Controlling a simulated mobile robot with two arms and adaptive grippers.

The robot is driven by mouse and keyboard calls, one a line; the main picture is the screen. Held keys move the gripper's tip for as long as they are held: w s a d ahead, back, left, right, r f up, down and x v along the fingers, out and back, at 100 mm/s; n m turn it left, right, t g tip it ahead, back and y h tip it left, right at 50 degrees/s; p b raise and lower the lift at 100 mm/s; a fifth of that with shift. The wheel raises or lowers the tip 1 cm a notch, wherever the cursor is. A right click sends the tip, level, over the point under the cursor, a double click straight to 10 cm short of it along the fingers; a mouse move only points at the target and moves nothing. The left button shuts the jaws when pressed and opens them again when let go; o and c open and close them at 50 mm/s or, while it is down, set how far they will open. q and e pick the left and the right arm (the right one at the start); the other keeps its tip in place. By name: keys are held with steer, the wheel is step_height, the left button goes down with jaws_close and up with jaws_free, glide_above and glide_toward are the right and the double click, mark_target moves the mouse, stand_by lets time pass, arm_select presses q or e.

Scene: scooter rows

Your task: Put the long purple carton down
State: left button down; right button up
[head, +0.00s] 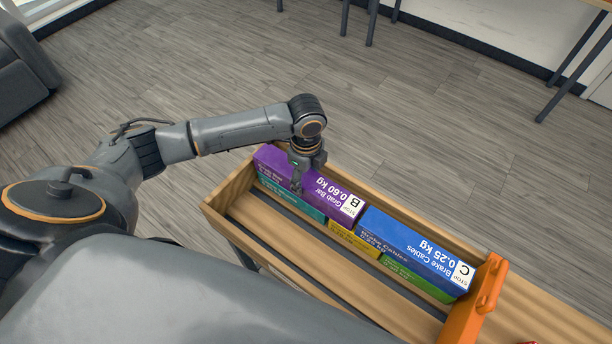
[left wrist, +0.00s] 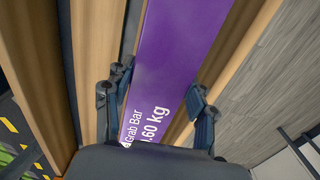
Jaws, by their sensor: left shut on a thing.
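The long purple carton (head: 335,197), labelled Grab Bar 0.60 kg with a letter B, lies lengthwise along the far side of the wooden tray (head: 233,192). It is above a teal carton (head: 292,204) and a yellow carton (head: 353,242). I cannot tell whether it rests on them or hangs just above. My left gripper (head: 301,176) points down and is shut on the purple carton. In the left wrist view the fingers (left wrist: 158,92) are on both sides of the purple carton (left wrist: 175,45). My right gripper is not in view.
A blue Brake Cables carton (head: 408,243), marked C, lies in line with the purple one, above a green carton (head: 418,280). An orange end piece (head: 483,300) closes the tray's right end. The tray's near lanes look empty. Table legs (head: 372,22) stand far back.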

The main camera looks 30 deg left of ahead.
mark_target(306, 178)
arm_select(q)
steer(key=shift+c, duration=2.2)
jaws_free()
step_height(306, 178, up, 12)
steer(key=shift+b, duration=0.4)
